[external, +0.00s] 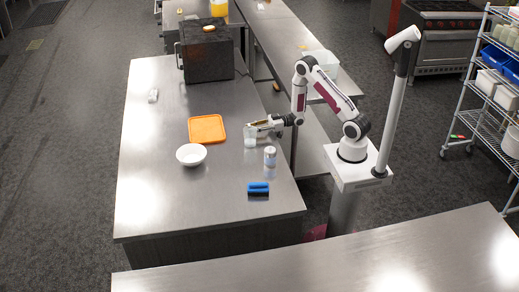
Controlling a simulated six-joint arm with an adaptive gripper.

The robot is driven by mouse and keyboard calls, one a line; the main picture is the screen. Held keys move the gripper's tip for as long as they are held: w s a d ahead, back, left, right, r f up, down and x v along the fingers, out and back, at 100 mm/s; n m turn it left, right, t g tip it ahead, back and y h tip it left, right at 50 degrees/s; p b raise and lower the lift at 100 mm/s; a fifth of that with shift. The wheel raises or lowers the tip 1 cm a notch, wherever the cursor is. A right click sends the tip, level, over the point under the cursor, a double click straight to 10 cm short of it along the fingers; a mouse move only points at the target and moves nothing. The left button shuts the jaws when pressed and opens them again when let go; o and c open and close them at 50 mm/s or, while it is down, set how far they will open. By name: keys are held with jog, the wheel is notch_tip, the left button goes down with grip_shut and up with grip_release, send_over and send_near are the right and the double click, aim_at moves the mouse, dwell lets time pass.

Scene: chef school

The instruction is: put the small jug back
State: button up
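A small pale, see-through vessel (250,142), which looks like the small jug, stands upright on or just above the steel table (165,215). It is right of the orange board (207,130). My gripper (252,127) reaches in from the right, low and level, with its fingertips at the vessel's upper part. At this size I cannot tell whether the fingers are closed on it or only beside it. Any handle is not clear.
A white bowl (191,155), a light can (270,157) and a blue-and-black item (258,188) stand near the vessel. A dark box (207,57) stands at the table's far end. A small white item (152,95) lies far left. The table's left front is clear.

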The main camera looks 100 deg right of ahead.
jog(key=shift+s+d, duration=0.15)
jog(key=shift+s, duration=0.85)
jog(key=s, duration=0.1)
jog(key=s+d, duration=0.1)
jog(key=s, duration=0.1)
jog(key=shift+f, duration=0.1)
jog(key=shift+s+d, duration=0.2)
jog(key=shift+s, duration=1.15)
jog(key=shift+w, duration=0.1)
